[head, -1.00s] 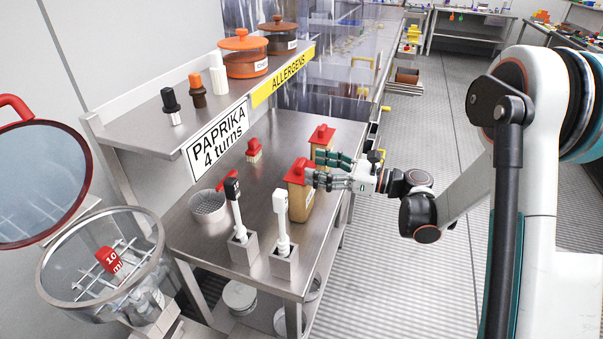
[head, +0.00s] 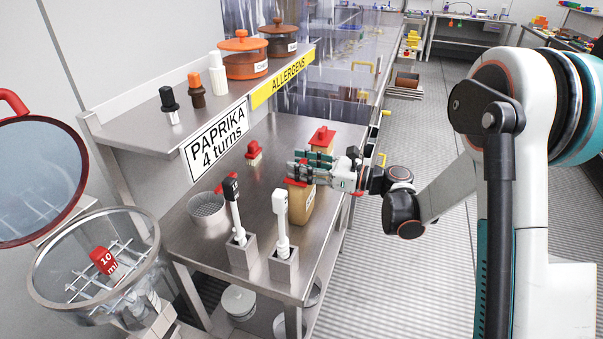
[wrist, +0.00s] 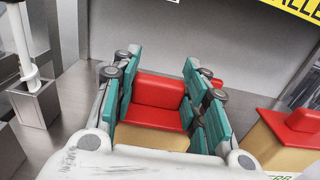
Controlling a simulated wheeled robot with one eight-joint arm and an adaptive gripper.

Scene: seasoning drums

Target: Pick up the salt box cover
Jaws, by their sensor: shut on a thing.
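The nearer tan box (head: 301,204) stands on the steel table with a red cover (head: 294,183) on it. Its label is too small to read, so I cannot tell from it that this is the salt box. My gripper (head: 300,166) is at the top of this box and hides most of the cover. In the wrist view, the red cover (wrist: 158,100) with its raised handle lies between the teal fingers of my gripper (wrist: 155,88), which is shut on it. The tan box top (wrist: 150,137) shows just below the cover.
A second tan box with a red cover (head: 322,136) stands close behind. A round sieve (head: 207,206) and small red-handled item (head: 254,150) are left. The shelf (head: 150,131) overhangs the table's left side.

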